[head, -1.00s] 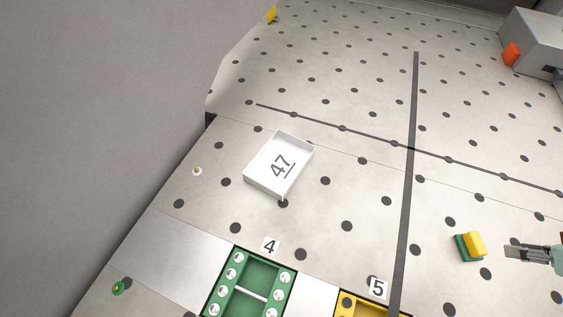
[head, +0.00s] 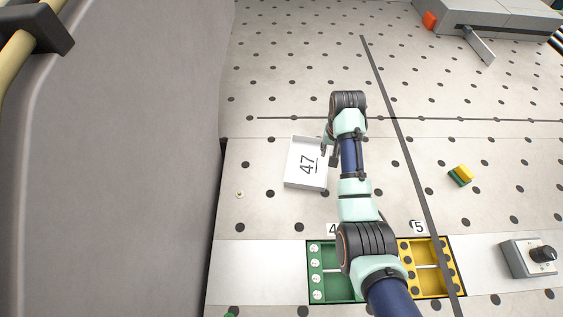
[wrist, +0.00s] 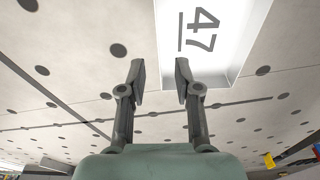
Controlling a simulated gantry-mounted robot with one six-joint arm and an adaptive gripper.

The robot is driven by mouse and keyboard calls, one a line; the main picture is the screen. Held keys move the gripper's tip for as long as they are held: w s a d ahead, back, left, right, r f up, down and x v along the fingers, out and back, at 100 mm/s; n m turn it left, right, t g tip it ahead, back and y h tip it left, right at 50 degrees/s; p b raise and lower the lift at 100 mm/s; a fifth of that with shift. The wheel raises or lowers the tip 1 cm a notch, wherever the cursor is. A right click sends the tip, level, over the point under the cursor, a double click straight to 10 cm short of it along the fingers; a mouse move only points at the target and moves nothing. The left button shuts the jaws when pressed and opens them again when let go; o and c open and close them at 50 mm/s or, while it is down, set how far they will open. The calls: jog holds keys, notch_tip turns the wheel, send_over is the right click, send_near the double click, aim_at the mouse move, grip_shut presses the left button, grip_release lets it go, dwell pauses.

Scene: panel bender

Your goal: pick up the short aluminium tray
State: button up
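The short aluminium tray (head: 301,176) is a shallow white open box marked 47, lying on the dotted table left of my arm in the head view. In the wrist view the tray (wrist: 228,62) is at the top right, with its near corner close to the right finger. My gripper (head: 329,154) is at the tray's right side in the head view. I cannot tell whether a finger touches the tray wall.
A green bin (head: 314,244) marked 4 and a yellow bin (head: 455,281) marked 5 are at the front. A yellow and green block (head: 461,175) lies to the right. A grey control box (head: 521,262) is front right. A large grey housing (head: 130,170) blocks the left.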

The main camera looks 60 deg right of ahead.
jog(key=shift+s+d+f, duration=0.1)
jog(key=shift+d+f, duration=0.05)
jog(key=shift+f, duration=0.45)
jog(key=shift+s+d+f, duration=0.1)
jog(key=shift+f, duration=0.5)
jog(key=f, duration=0.3)
jog(key=f+b, duration=0.1)
jog(key=f, duration=0.1)
jog(key=shift+w+d+f, duration=0.1)
jog(key=shift+w+d, duration=0.15)
jog(key=shift+d, duration=0.1)
grip_shut()
